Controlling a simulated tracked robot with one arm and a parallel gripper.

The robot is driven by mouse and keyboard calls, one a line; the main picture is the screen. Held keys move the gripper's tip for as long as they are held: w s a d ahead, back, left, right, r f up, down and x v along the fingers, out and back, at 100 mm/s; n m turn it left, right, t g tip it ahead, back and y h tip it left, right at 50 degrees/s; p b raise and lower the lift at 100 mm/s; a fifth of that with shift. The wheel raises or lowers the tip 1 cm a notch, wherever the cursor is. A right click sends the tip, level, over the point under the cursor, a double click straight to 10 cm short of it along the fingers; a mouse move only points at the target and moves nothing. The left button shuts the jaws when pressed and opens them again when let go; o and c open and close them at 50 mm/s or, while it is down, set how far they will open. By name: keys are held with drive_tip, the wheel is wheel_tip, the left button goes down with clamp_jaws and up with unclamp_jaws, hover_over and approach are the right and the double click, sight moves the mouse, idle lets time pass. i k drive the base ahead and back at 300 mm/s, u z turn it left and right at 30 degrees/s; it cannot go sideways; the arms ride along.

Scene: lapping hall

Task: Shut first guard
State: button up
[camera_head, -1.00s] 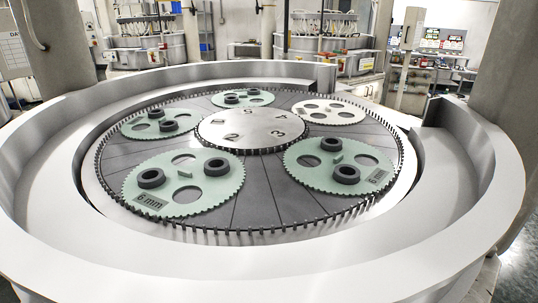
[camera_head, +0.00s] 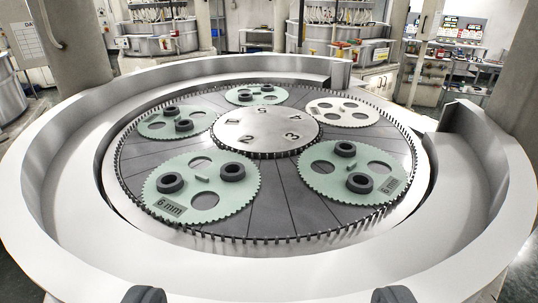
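The lapping machine's pale curved wall (camera_head: 90,255) rings its plate. The wall has a gap at the back right, between a wall end (camera_head: 338,72) and a wall end at the right (camera_head: 462,128). No separate guard can be told apart for certain from this wall. My gripper (camera_head: 269,295) shows as two dark rounded fingertips at the bottom edge, far apart with nothing between them. It is open, at the near side of the wall; whether it touches the wall cannot be told.
Inside lie a numbered centre disc (camera_head: 267,128), green toothed carriers (camera_head: 205,200) with dark rings, and one white carrier (camera_head: 342,111). A concrete column (camera_head: 70,45) stands at the left, another (camera_head: 515,90) at the right. More machines (camera_head: 160,40) and a bench (camera_head: 445,60) stand behind.

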sight(419, 123)
drive_tip(key=k, duration=1)
drive_tip(key=z, duration=1.7)
drive_tip(key=i, duration=4.9)
